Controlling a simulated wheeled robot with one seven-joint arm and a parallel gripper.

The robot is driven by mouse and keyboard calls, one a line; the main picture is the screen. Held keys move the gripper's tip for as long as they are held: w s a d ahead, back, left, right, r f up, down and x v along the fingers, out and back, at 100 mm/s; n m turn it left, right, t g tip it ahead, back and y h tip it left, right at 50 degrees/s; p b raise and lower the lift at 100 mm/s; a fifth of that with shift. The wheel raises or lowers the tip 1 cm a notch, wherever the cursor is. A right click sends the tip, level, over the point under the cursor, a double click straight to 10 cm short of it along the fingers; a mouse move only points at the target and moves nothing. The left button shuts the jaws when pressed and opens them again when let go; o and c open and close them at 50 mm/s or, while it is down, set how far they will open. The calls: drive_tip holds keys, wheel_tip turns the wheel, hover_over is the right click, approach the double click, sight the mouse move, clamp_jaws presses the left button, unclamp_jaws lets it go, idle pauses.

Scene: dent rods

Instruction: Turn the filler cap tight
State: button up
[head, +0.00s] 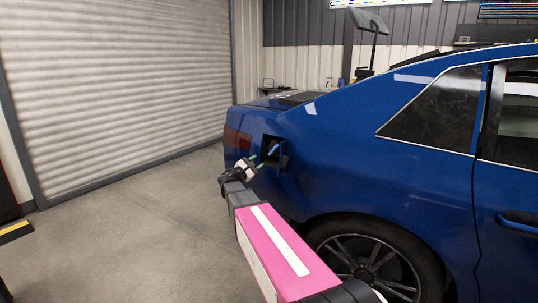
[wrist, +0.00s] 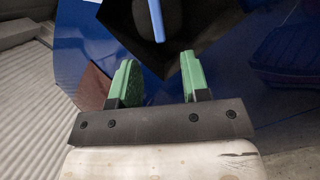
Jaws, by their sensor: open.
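The blue car's filler recess (head: 268,144) is a dark square opening in the rear side panel. In the wrist view the filler cap (wrist: 174,22) is a dark round shape with a blue raised bar (wrist: 156,20) across it, cut off by the top edge. The blue bar also shows in the head view (head: 273,149). My gripper (head: 257,157) is just outside the recess. In the wrist view its green fingers (wrist: 157,76) are apart with nothing between them. The cap lies ahead of the fingertips and appears not to touch them. How tight it is cannot be seen.
The car's blue body panel (head: 330,150) surrounds the recess, with a rear wheel (head: 370,262) below to the right. An open flap (head: 284,161) appears at the recess's right side. The floor (head: 130,230) to the left is clear, up to a roller door (head: 120,80).

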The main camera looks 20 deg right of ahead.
sight(272, 151)
drive_tip(key=shift+m+h, duration=0.5)
drive_tip(key=shift+h, duration=0.1)
drive_tip(key=x, duration=1)
drive_tip(key=shift+w+d+f, duration=0.15)
drive_tip(key=shift+w+f, duration=0.15)
clamp_jaws()
